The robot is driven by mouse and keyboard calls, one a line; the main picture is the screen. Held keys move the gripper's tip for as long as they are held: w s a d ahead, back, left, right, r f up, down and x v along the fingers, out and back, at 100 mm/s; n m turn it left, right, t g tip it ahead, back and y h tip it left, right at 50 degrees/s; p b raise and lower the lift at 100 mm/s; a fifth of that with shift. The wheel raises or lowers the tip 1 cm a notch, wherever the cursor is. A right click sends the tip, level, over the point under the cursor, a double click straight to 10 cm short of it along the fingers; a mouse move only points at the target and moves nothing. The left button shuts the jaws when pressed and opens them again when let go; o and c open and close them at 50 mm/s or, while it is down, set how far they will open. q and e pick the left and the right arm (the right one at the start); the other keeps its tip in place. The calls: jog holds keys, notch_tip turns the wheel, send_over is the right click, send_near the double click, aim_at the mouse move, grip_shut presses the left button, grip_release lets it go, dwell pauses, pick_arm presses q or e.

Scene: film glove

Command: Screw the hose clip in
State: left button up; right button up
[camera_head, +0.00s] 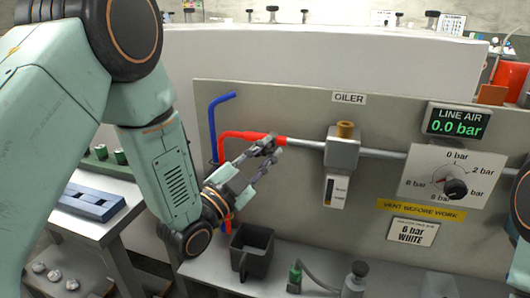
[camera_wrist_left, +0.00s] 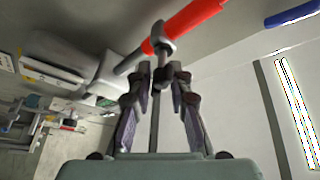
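The red hose (camera_head: 238,135) runs along the panel and meets the grey metal pipe (camera_head: 303,144) left of the oiler (camera_head: 342,150). In the left wrist view, the hose clip (camera_wrist_left: 159,40) sits around the red hose's end (camera_wrist_left: 190,24), beside the pipe (camera_wrist_left: 128,64). Its small screw part points down toward my fingers. My left gripper (camera_head: 272,148) is at the clip, its fingers apart on either side of the screw part in the left wrist view (camera_wrist_left: 161,72). I see a gap and cannot tell any contact. My right gripper is out of view.
A blue hose (camera_head: 221,99) hangs left of the red one. The gauge panel (camera_head: 450,178) and display reading 0.0 bar (camera_head: 457,123) are at right.

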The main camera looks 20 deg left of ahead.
pick_arm(q)
grip_shut()
dwell(1.0)
jog(key=o, duration=0.7)
grip_release()
jog(key=shift+c, duration=0.2)
jog(key=shift+s+a, duration=0.1)
jog(key=v, duration=1.2)
